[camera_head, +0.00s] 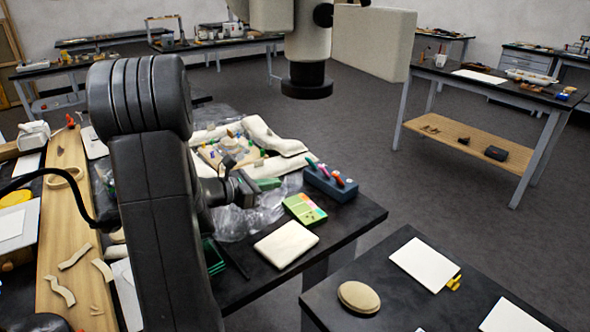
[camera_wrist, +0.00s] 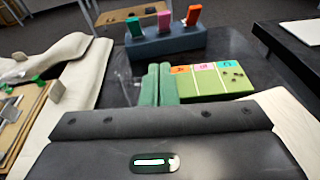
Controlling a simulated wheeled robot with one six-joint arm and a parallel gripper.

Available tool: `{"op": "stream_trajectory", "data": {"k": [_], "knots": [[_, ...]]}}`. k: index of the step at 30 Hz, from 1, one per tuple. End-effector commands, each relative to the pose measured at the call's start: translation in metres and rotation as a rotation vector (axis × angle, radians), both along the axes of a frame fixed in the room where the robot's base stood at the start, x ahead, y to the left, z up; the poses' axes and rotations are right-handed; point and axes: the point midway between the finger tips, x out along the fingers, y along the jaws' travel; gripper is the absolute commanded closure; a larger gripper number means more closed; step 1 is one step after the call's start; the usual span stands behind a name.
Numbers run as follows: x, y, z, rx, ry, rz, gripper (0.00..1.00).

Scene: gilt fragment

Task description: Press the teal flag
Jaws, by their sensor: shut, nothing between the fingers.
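The teal flag (camera_wrist: 134,27) stands upright at the left end of a blue block (camera_wrist: 165,42) in the wrist view. A pink flag (camera_wrist: 165,21) is in the middle of the block and an orange flag (camera_wrist: 193,15) is at its right end. The block also shows in the head view (camera_head: 330,187), where the flags are small and their colours are hard to tell apart. My gripper (camera_wrist: 159,68) is shut and empty, its green fingers together. They point toward the block, short of it in the picture. In the head view my gripper (camera_head: 272,183) is left of the block.
A green card (camera_wrist: 212,80) with orange, pink and teal labels lies right of my fingers. A pale pad (camera_head: 286,244) lies near the table edge. Cream cushions (camera_head: 275,140) and clear plastic sheeting (camera_head: 240,222) lie around my gripper. Another dark table (camera_head: 385,300) stands at the lower right.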

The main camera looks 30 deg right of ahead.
Motion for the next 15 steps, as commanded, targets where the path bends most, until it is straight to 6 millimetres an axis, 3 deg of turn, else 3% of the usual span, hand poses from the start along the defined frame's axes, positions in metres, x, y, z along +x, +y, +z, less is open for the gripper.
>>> {"op": "stream_trajectory", "data": {"k": [6, 15], "knots": [[0.018, 0.013, -0.012, -0.035, 0.049, 0.12, 1.0], [0.02, 0.014, -0.012, -0.039, 0.052, 0.13, 1.0]]}}
